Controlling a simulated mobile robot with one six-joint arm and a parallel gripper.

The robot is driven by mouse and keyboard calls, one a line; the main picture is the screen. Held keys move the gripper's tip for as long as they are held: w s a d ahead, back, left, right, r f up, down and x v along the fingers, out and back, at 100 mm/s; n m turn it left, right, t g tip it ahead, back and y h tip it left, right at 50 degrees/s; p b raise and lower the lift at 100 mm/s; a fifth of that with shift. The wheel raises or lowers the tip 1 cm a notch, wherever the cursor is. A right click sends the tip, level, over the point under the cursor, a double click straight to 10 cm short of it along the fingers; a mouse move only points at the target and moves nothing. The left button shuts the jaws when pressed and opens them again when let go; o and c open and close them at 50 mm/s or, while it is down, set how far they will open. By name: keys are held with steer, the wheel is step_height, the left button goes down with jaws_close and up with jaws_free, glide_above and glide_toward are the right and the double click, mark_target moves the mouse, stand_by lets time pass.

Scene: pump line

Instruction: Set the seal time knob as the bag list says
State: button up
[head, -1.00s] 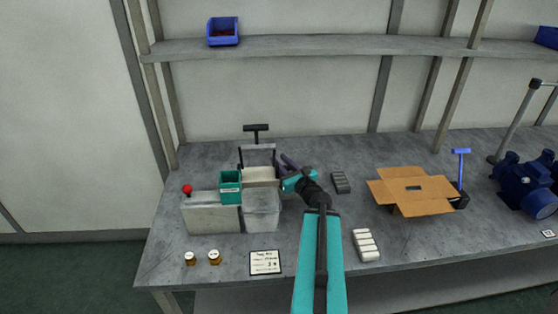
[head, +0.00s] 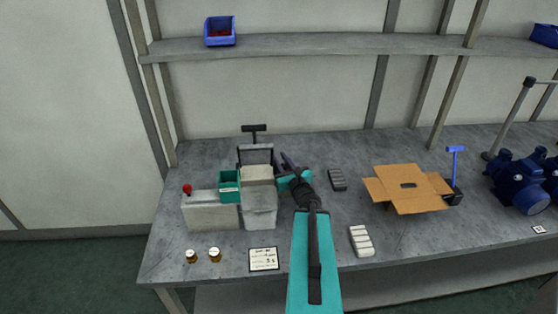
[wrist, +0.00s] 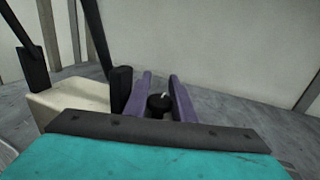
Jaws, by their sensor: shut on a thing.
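The seal time knob (wrist: 158,101) is a small black knob with a white mark, seen in the wrist view. My gripper (wrist: 160,88) has its two purple fingers on either side of it and is shut on it. In the head view my gripper (head: 288,162) is at the right side of the sealer (head: 257,176), a pale block with a black lever; the knob is hidden there. The white bag list card (head: 263,259) lies at the table's front left, its writing too small to read surely.
Two brass pieces (head: 203,255) lie in front. A grey bar (head: 337,180), white blocks (head: 361,241), an open carton (head: 408,190) and a blue pump (head: 519,183) are to the right.

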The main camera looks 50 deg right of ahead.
steer(key=o, duration=1)
steer(key=shift+s, duration=0.1)
